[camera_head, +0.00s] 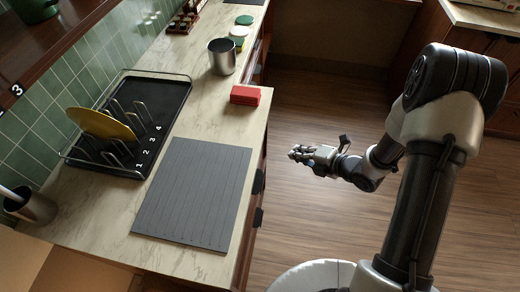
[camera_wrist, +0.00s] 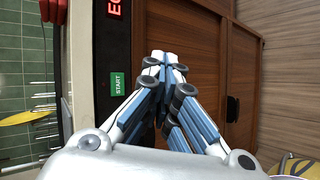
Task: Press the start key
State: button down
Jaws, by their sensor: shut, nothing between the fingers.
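The start key (camera_wrist: 117,84) is a small green rectangle marked START on a dark vertical panel (camera_wrist: 117,50) in the wrist view. It is upright and unobstructed; I cannot make it out in the head view. My gripper (camera_wrist: 165,62) is shut and empty, its blue and white fingers together just right of the key in the picture. No contact with the key shows, and I cannot tell the distance in depth. In the head view my gripper (camera_head: 298,154) is over the floor side, right of the counter edge.
The counter (camera_head: 195,120) carries a grey ribbed mat (camera_head: 190,195), a red block (camera_head: 245,95), a metal cup (camera_head: 222,57) and a black rack (camera_head: 165,100) with a yellow plate (camera_head: 98,124). Brown cabinet doors (camera_wrist: 190,35) stand behind the fingers. Wooden floor (camera_head: 310,215) is open right of the counter.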

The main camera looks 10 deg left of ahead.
jog(key=a, duration=0.8)
jog(key=shift+w+b, duration=0.1)
jog(key=shift+b, duration=0.2)
dwell(1.1)
jog(key=shift+a+b, duration=0.3)
jog(key=shift+a, duration=0.05)
jog(key=shift+a, duration=0.4)
dwell(0.5)
jog(key=shift+d, duration=0.1)
jog(key=shift+d+b, duration=0.45)
jog(key=shift+d, duration=0.25)
jog(key=shift+d, duration=2.5)
